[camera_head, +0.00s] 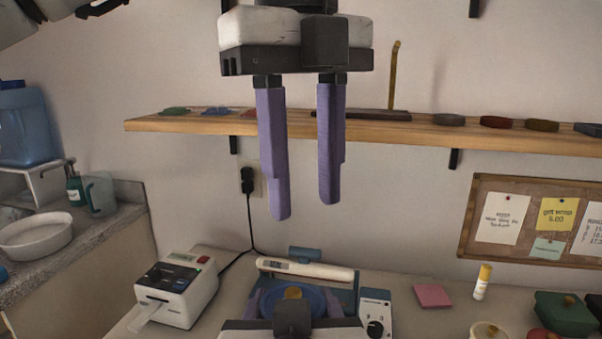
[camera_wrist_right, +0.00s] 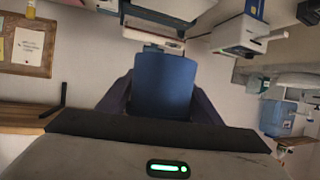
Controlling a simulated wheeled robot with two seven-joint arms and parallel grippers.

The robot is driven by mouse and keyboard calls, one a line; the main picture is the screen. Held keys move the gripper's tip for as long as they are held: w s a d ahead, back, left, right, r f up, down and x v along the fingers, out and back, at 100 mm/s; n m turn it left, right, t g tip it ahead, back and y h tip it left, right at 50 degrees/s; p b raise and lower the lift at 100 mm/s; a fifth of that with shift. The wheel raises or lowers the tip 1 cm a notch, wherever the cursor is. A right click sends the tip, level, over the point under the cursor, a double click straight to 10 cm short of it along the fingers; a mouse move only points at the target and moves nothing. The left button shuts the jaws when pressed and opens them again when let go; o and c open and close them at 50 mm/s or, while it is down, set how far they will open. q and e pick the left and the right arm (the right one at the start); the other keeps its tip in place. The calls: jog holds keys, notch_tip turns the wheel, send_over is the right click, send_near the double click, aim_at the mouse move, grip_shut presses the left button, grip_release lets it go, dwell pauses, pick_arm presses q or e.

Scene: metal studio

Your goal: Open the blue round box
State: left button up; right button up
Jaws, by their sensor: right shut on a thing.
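The blue round box (camera_head: 312,296) is at the bottom centre of the head view, with a golden knob (camera_head: 292,293) on top. My right gripper (camera_head: 293,306) is shut on it, with a purple finger on each side. In the right wrist view the box's plain blue side (camera_wrist_right: 164,88) fills the space between the fingers. Its lower part is hidden by my right gripper, and I cannot tell whether the lid is seated. My left gripper (camera_head: 304,210) is open and empty, pointing down above and behind the box.
A label printer (camera_head: 177,287) stands left of the box, and a device with a black dial (camera_head: 376,314) stands at its right. A white bar with a display (camera_head: 305,270) lies just behind. A green container (camera_head: 564,314) and a glue stick (camera_head: 482,282) are at right. A wooden shelf (camera_head: 195,125) crosses behind my left gripper.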

aim_at(301, 292)
pick_arm(q)
jog(key=shift+n, duration=0.3)
jog(key=f, duration=1.1)
jog(key=shift+a+f, duration=0.2)
jog(key=shift+f, duration=0.05)
jog(key=shift+c, duration=0.5)
grip_shut()
jog(key=shift+w, duration=0.1)
jog(key=shift+r, duration=0.15)
